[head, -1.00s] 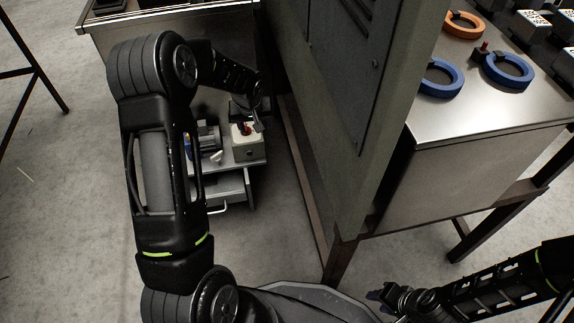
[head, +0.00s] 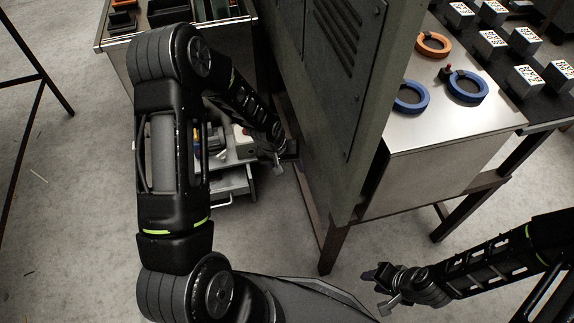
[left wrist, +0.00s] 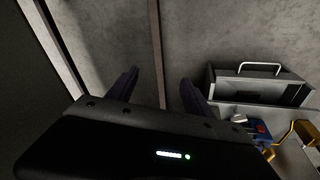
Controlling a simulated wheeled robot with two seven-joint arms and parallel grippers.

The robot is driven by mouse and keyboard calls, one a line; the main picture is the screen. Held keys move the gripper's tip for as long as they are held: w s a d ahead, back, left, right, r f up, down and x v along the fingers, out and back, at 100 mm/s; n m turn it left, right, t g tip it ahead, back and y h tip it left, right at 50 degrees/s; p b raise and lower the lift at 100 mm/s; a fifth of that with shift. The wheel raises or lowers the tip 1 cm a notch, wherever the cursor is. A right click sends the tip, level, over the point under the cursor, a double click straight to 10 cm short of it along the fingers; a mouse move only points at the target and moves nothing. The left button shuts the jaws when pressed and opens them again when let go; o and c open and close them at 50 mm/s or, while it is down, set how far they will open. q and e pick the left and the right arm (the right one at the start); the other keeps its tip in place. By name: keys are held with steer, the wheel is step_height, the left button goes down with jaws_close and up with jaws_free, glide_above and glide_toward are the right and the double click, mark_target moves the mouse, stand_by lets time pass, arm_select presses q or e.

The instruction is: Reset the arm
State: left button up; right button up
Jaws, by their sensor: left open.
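My left arm comes in from the left in the head view and reaches forward. Its gripper (head: 278,160) is beside the grey cabinet's side, over the floor to the right of the small drawer unit. In the left wrist view the two dark fingers of my left gripper (left wrist: 158,88) are apart, with nothing between them but floor and a rail. My right gripper (head: 388,287) is low at the lower right of the head view, over the floor. Its fingers are small and dark there, so I cannot tell their opening.
A drawer unit (head: 238,184) with an open drawer (left wrist: 258,88) stands left of my left gripper. The tall grey cabinet (head: 338,110) is close on the right. A metal table (head: 440,128) holds blue and orange rings.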

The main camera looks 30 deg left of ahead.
arm_select(q)
steer(key=shift+s+d, duration=0.35)
steer(key=shift+d, duration=0.1)
arm_select(e)
steer(key=shift+s+r, duration=0.1)
steer(key=shift+r, duration=0.2)
